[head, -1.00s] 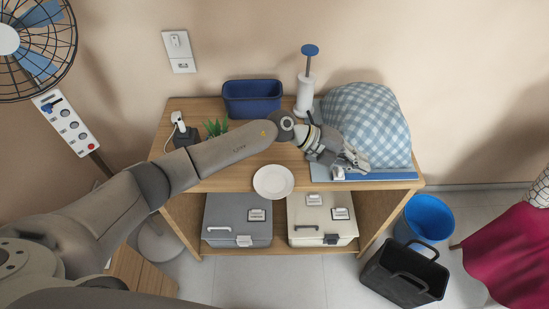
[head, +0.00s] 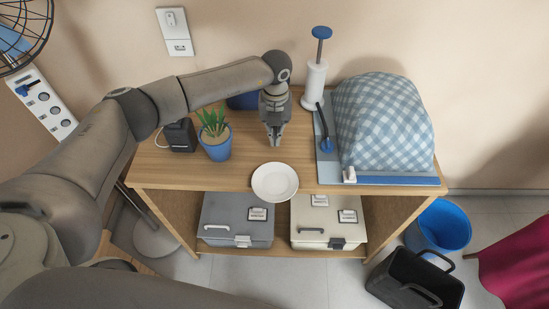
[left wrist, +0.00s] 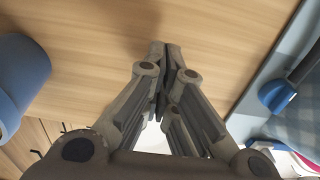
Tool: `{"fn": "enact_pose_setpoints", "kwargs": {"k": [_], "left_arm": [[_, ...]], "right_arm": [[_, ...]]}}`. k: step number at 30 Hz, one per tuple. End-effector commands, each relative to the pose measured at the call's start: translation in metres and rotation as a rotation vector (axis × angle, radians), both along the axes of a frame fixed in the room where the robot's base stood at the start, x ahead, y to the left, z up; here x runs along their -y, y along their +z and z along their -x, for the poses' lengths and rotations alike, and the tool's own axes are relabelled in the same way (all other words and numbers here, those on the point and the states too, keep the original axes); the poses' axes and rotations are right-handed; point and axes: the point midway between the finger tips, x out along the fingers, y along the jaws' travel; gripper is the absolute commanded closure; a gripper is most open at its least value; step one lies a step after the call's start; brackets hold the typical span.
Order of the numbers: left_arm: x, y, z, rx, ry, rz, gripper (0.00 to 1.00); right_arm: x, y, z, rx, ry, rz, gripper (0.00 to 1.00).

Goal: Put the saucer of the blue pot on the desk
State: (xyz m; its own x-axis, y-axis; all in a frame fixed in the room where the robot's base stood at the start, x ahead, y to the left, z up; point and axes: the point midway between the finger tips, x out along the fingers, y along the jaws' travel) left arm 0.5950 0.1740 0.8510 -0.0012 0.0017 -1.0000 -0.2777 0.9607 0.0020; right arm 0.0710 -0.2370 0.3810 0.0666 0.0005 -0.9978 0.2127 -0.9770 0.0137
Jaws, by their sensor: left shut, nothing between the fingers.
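The white saucer (head: 275,181) is in the head view at the front edge of the wooden desk (head: 180,174). Its near rim overlaps the desk's edge; I cannot tell whether it rests there or overhangs. The blue pot (head: 216,148) with a green plant stands upright on the desk, left of the saucer, and it also shows in the left wrist view (left wrist: 18,75). My left gripper (head: 274,143) is shut and empty, pointing down over the desk behind the saucer, apart from it. In the left wrist view its fingertips (left wrist: 165,45) are together. My right gripper is out of view.
A blue bin (head: 243,101) is mostly hidden behind my arm. A paper trimmer (head: 385,180) with a checked cloth bundle (head: 383,122) fills the desk's right side. Grey and cream boxes sit on the shelf below.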

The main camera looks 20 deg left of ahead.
Motion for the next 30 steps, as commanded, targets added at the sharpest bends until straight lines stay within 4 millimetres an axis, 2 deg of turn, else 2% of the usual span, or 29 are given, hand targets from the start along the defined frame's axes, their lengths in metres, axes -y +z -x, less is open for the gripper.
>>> {"fn": "enact_pose_setpoints", "kwargs": {"k": [10,17,20,21,30], "left_arm": [[0.014,0.003,0.051,-0.001,-0.004,0.001,1.00],[0.024,0.002,0.084,-0.002,-0.003,0.002,1.00],[0.024,-0.006,0.082,-0.002,0.000,0.003,1.00],[0.024,-0.014,0.082,-0.001,0.000,0.003,1.00],[0.024,-0.017,0.081,-0.002,-0.002,0.002,1.00]], "right_arm": [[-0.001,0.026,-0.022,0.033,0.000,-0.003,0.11],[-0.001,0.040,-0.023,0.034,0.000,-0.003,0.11],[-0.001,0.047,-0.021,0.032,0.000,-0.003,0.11],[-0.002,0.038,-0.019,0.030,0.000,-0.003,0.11],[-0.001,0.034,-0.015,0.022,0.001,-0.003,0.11]]}}
